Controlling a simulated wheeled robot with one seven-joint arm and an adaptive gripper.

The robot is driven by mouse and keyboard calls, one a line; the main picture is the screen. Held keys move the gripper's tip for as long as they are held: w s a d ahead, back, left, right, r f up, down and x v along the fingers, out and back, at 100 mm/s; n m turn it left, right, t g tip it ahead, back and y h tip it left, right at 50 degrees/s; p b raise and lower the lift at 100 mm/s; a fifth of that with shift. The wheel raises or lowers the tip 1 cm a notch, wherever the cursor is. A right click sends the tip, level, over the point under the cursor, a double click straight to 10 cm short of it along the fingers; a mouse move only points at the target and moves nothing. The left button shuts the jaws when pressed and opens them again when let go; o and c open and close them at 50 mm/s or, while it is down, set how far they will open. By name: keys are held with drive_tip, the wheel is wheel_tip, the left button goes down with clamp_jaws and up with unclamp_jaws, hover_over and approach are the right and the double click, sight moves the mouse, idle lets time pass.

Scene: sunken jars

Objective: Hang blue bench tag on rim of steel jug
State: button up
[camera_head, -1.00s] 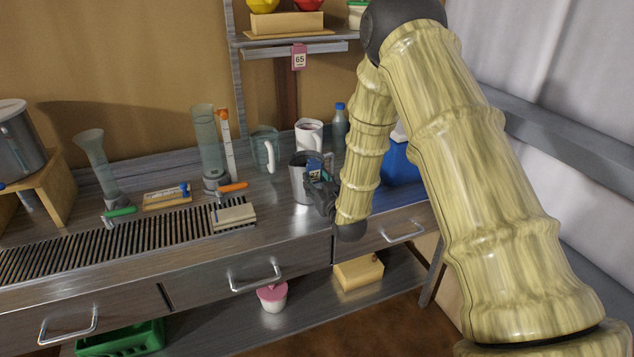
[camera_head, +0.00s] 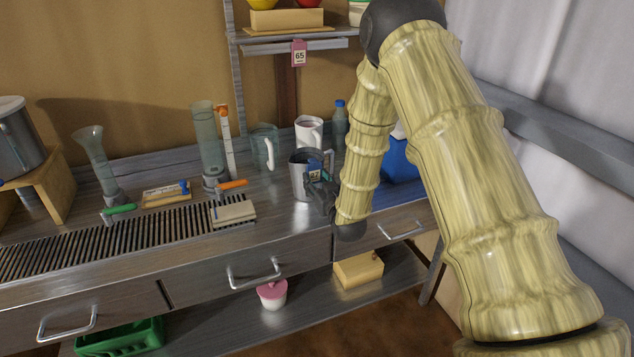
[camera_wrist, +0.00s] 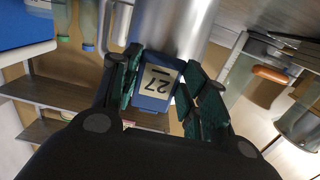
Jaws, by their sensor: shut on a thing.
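The steel jug (camera_head: 301,181) stands upright on the metal bench, its handle toward the back right. The wrist view shows its shiny wall (camera_wrist: 178,25) close beyond my fingertips. My gripper (camera_head: 322,190) is at the jug's right front side. Its green-padded fingers (camera_wrist: 160,88) are shut on the blue bench tag (camera_wrist: 157,82), which has a pale label reading 27, upside down in the wrist view. The tag (camera_head: 315,172) is in front of the jug's upper wall, just below the rim. I cannot tell whether its top is over the rim or touching it.
A white mug (camera_head: 308,132), a greenish glass mug (camera_head: 264,150) and a bottle (camera_head: 339,120) stand behind the jug. A blue container (camera_head: 398,163) is right of my forearm. An orange-handled item (camera_head: 232,184) and a pale block (camera_head: 233,212) lie to the left.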

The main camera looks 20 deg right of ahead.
drive_tip(key=o, duration=1.1)
drive_tip(key=shift+s, duration=0.15)
drive_tip(key=s, duration=1.1)
drive_tip(key=shift+s+d+r, duration=0.15)
drive_tip(key=shift+s+r, duration=0.1)
drive_tip(key=shift+s, duration=0.1)
drive_tip(key=shift+s, duration=0.1)
drive_tip(key=shift+s+d+r+b, duration=0.1)
drive_tip(key=shift+s+b, duration=0.05)
drive_tip(key=shift+s, duration=1.3)
drive_tip(key=shift+s+r+b, duration=0.1)
drive_tip(key=shift+s+b, duration=0.05)
drive_tip(key=shift+s, duration=1.3)
